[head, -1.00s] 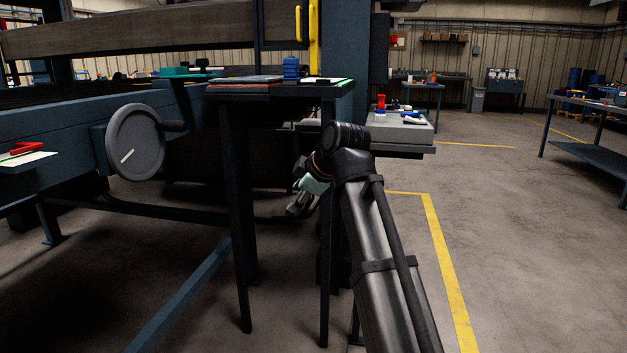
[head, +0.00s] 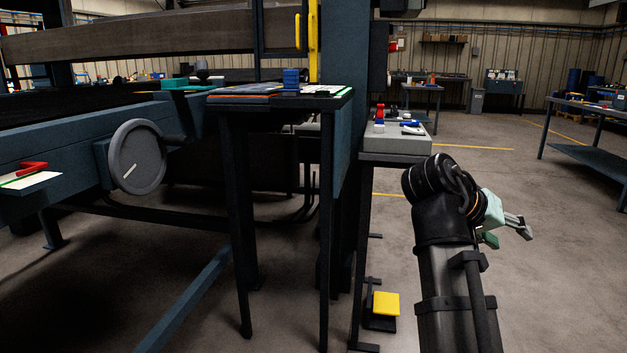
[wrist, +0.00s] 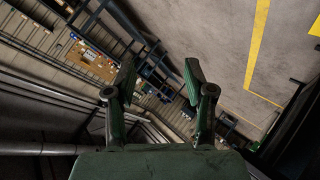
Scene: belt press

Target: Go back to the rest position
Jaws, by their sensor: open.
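My gripper (head: 505,228) is at the right of the head view, at the end of my arm, pointing right over open floor. It is apart from the tables and the press. In the wrist view my gripper (wrist: 158,80) shows two green-padded fingers spread well apart, with nothing between them. The wrist picture is strongly tilted and shows floor, wall and distant benches beyond the fingers.
A dark table (head: 232,104) with a blue block (head: 291,79) stands left of my arm. A grey console (head: 397,139) with a red-topped item stands close behind my arm. A yellow pedal (head: 386,304) is on the floor. Free floor (head: 560,250) lies to the right.

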